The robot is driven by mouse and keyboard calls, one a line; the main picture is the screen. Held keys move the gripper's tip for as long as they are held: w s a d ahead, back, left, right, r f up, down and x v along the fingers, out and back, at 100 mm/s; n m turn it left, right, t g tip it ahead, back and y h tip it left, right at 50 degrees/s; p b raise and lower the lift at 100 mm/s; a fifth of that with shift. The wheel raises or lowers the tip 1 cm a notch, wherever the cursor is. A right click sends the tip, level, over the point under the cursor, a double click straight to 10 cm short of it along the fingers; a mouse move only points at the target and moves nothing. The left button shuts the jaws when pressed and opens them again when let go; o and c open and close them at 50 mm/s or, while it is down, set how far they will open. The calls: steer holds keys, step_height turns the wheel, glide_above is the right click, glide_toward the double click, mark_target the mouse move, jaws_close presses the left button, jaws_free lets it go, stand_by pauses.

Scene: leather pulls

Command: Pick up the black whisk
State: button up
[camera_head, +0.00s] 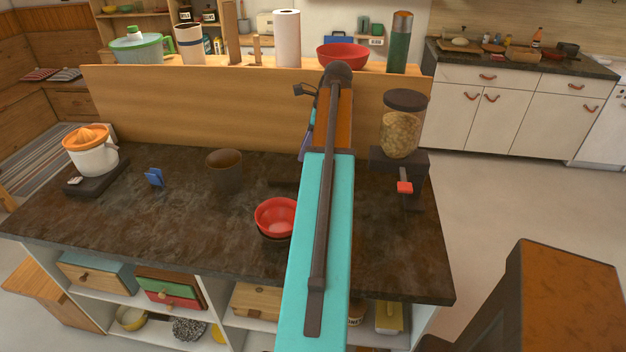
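I cannot make out the black whisk in the head view. My teal arm reaches up the middle of the picture and covers part of the dark countertop (130,225). My gripper does not show clearly; the far end of the arm hides that area. A small dark shape (283,182) lies on the countertop just left of the arm; I cannot tell what it is.
Red bowls (275,215) sit close left of my arm, with a dark brown pot (226,170) behind. A dispenser (403,125) stands right of the arm. A juicer (92,150) and blue holder (154,177) are at left. A wooden panel (190,105) backs the counter.

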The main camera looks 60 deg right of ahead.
steer(key=shift+s+r+m, duration=0.2)
steer(key=shift+s+m, duration=0.1)
steer(key=shift+s, duration=0.15)
steer(key=p, duration=0.2)
glide_above(292, 180)
steer(key=s, duration=0.2)
steer(key=shift+s+d+f, duration=0.1)
steer(key=shift+d+f, duration=0.1)
steer(key=shift+f, duration=1.8)
steer(key=shift+s+d+f, duration=0.1)
steer(key=shift+d+f, duration=0.1)
steer(key=shift+f, duration=1.8)
steer(key=shift+p+x, duration=1.1)
steer(key=shift+x, duration=1.5)
jaws_close()
